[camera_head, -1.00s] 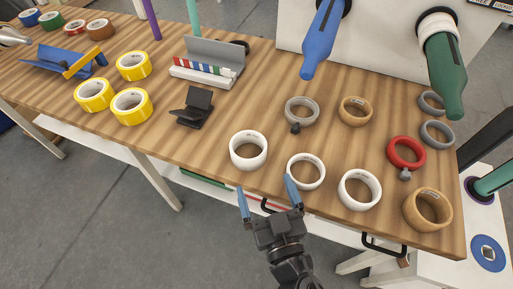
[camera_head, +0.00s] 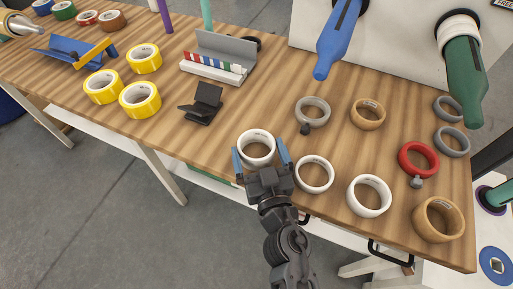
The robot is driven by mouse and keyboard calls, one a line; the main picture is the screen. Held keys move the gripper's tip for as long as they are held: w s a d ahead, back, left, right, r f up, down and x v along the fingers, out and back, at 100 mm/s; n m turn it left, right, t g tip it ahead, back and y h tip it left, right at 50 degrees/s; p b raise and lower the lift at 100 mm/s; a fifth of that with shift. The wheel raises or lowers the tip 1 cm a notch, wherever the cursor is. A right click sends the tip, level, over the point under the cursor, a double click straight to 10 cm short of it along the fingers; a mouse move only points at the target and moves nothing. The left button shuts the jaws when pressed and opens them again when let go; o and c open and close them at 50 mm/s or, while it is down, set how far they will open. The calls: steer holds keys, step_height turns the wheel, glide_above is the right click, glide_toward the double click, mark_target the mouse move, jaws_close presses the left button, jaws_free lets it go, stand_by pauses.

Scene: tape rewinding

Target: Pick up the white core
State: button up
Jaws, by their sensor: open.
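Several white cores lie near the front edge of the wooden table (camera_head: 175,128). The leftmost white core (camera_head: 256,136) sits between the two blue fingers of my gripper (camera_head: 260,152). The fingers are open, one on each side of this core. A thinner white core (camera_head: 315,187) lies just right of my gripper. Another white core (camera_head: 369,210) lies further right. My gripper partly hides the near side of the leftmost core. I cannot tell whether either finger touches it.
Tan rings (camera_head: 435,232), a red ring with a clamp (camera_head: 402,152) and grey rings lie to the right. A small black stand (camera_head: 205,101) and yellow tape rolls (camera_head: 139,98) are to the left. Blue (camera_head: 336,42) and green (camera_head: 463,85) bottle shapes stick out above. Bare tabletop lies left of my gripper.

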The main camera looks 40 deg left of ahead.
steer(key=shift+w+a, duration=0.15)
steer(key=shift+a, duration=0.1)
steer(key=shift+c, duration=0.4)
steer(key=c, duration=0.6)
steer(key=shift+r, duration=0.15)
